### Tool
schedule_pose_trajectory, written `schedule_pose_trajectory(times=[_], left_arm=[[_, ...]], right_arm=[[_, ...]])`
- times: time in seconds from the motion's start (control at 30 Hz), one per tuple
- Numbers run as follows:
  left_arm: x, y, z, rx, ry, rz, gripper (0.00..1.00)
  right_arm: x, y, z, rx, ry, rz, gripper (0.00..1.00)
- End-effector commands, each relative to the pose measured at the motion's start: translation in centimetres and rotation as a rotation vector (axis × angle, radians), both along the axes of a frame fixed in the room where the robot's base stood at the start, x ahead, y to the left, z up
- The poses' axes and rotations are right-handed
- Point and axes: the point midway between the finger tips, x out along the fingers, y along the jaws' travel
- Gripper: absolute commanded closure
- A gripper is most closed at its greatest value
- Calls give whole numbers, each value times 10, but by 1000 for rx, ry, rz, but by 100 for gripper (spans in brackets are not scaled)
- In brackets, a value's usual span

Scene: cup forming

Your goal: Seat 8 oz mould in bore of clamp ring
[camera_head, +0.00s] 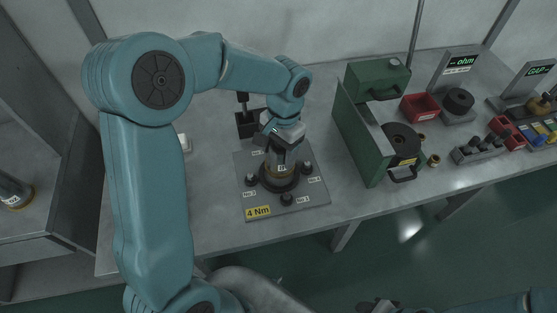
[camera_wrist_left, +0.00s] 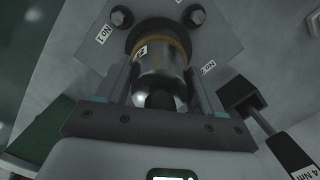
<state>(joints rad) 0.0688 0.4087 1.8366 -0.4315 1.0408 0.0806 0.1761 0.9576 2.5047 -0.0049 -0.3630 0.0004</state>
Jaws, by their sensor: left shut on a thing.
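The mould (camera_head: 281,164) is a shiny metal cylinder with a brass-coloured band and a small white label. It stands roughly upright at the dark clamp ring (camera_head: 265,186), its banded end at the ring's opening. My left gripper (camera_head: 283,152) is shut on the mould from above. In the left wrist view the mould (camera_wrist_left: 161,66) sits between the two fingers of the gripper (camera_wrist_left: 160,88), with the dark ring (camera_wrist_left: 135,37) around its far end. The mould hides the bore, so seating depth cannot be told. My right gripper (camera_head: 378,306) is partly visible at the bottom edge.
The ring is on a grey plate (camera_head: 315,199) with numbered bolts and a yellow 4 Nm label. A dark holder with a tool (camera_head: 246,123) stands behind it. A green machine (camera_head: 362,135), red bins (camera_head: 420,107) and gauges are to the right. Bench left of the plate is mostly clear.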

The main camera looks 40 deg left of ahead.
Motion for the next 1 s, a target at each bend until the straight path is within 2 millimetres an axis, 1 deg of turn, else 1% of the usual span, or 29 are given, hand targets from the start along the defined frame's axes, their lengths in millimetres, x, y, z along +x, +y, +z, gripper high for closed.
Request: schedule_pose_trajectory(times=[0.07, 0.2, 0.3, 0.4, 0.6, 0.73, 0.77, 0.8, 0.83, 1.0], left_arm=[[0, 0, -6, 0, 1, 1, 88], [-1, 1, -29, 0, 2, 3, 88], [-1, 1, -41, -1, 2, 2, 88], [-1, 1, -44, -1, -2, 2, 88], [-1, 1, -44, 0, -2, 2, 88], [-1, 1, -48, 0, -2, 2, 88], [-1, 1, -47, -1, -1, 2, 23], [-1, 1, -47, -1, -1, 2, 10], [-1, 1, -47, -1, -1, 2, 7], [-1, 1, -47, -1, 0, 2, 7]], right_arm=[[0, 0, 0, 0, 0, 0, 57], [0, 0, 0, 0, 0, 0, 57], [0, 0, 0, 0, 0, 0, 57], [0, 0, 0, 0, 0, 0, 57], [0, 0, 0, 0, 0, 0, 57], [0, 0, -4, 0, 0, 0, 57], [0, 0, -3, 0, 0, 0, 57], [0, 0, -2, 0, 0, 0, 57], [0, 0, -2, 0, 0, 0, 57], [0, 0, -2, 0, 0, 0, 57]])
